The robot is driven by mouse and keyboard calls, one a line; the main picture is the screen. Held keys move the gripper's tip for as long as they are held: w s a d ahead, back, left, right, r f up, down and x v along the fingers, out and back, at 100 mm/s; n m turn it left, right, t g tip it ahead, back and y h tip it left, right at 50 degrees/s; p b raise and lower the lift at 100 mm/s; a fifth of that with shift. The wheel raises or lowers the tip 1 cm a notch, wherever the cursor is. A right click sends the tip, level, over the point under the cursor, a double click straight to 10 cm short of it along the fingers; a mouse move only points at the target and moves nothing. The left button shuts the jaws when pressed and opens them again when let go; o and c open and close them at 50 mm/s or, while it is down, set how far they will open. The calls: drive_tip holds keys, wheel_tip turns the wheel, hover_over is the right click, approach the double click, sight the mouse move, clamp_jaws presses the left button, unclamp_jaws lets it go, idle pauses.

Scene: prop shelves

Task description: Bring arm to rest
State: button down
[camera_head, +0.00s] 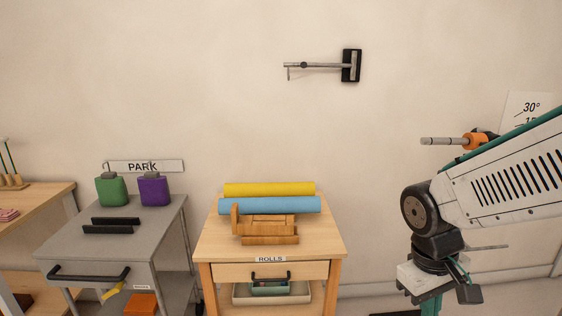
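My arm comes in from the right edge of the head view, with its white and teal link sloping down to a black joint. My gripper (428,282) hangs below that joint at the lower right, to the right of the rolls table and apart from it. Its lower part runs off the bottom edge of the picture, so its fingertips are not clearly seen. I cannot tell whether it is open or shut. I see nothing that is clearly held in it.
A wooden table (324,245) bears yellow (270,189) and blue rolls (270,205) and a wooden holder (266,226). A grey cart (60,250) at left bears green (111,190) and purple containers (154,191). A wall bracket (351,66) and an orange-ended rod (473,141) stick out.

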drive_tip(key=s+r+m+t+y, duration=0.1)
drive_tip(key=s+r+m+t, duration=0.1)
drive_tip(key=s+r, duration=0.8)
drive_tip(key=shift+s+d+m+y, duration=0.25)
drive_tip(key=shift+m+y, duration=0.15)
drive_tip(key=shift+m, duration=0.1)
drive_tip(key=shift+a, duration=0.1)
